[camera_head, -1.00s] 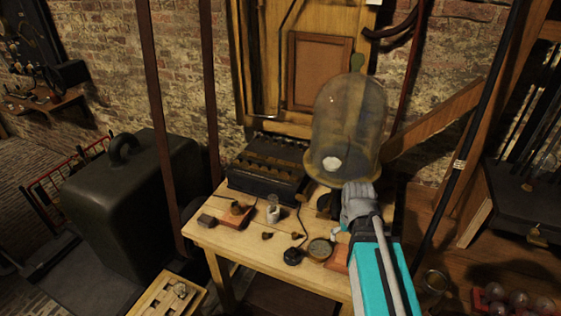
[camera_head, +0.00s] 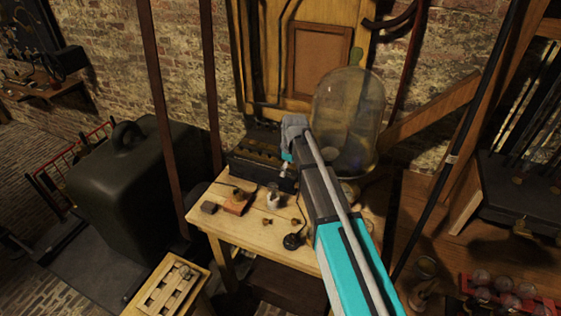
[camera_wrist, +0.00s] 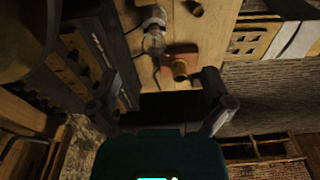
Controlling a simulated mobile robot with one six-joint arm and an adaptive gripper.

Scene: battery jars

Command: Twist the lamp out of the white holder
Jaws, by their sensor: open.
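The small clear glass lamp (camera_wrist: 153,40) shows at the top of the wrist view, with the pale holder (camera_wrist: 156,14) at its end. In the head view the lamp in its white holder (camera_head: 272,199) stands on the wooden table (camera_head: 240,232). My gripper (camera_head: 285,172) is above the table, behind and slightly right of the lamp, pointing down. In the wrist view my gripper (camera_wrist: 162,92) has its two dark fingers wide apart with nothing between them. The lamp lies beyond the fingertips and is not touched.
A reddish block with a brass socket (camera_wrist: 180,64) sits close beside the lamp. A dark battery box (camera_head: 250,167) is behind. A wooden tray (camera_head: 158,310) is at lower left.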

